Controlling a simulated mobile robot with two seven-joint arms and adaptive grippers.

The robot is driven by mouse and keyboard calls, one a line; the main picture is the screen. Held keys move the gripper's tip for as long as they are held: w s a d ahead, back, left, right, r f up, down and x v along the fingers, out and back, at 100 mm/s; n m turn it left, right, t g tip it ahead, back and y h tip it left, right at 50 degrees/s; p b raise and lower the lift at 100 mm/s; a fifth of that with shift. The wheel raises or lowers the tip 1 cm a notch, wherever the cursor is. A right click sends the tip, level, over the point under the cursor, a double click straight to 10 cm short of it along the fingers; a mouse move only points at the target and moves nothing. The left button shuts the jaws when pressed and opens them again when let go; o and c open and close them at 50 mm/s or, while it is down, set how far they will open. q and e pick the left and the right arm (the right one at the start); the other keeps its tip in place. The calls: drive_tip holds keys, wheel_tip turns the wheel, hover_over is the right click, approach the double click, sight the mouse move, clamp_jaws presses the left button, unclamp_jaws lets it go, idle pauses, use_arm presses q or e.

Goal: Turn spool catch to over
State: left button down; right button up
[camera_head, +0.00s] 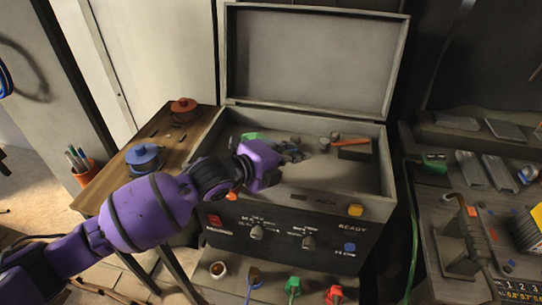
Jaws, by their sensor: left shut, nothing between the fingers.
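My left gripper (291,153) reaches in from the left on a purple arm, over the inside of an open grey case (390,200). Its dark fingers are shut and empty. They are beside small grey parts in the case and partly hide them; I cannot tell whether they touch. A lever with an orange-red handle (350,141) lies to the right of the fingers, near a dark block (356,152). I cannot tell for certain which part is the spool catch. A green part (251,136) shows behind my gripper. My right gripper is not in view.
The case lid (315,60) stands open at the back. The front panel has knobs (308,242), with coloured plugs (293,287) below. A wooden side table (120,190) holds a blue lidded pot (144,157) and a red one (183,109). A cluttered bench stands right.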

use_arm(q)
drive_tip(key=shift+w+d+r, duration=0.1)
drive_tip(key=shift+w+d, duration=0.1)
drive_tip(key=shift+d, duration=0.25)
idle(0.4)
drive_tip(key=shift+s+p, duration=0.15)
drive_tip(key=shift+p, duration=0.15)
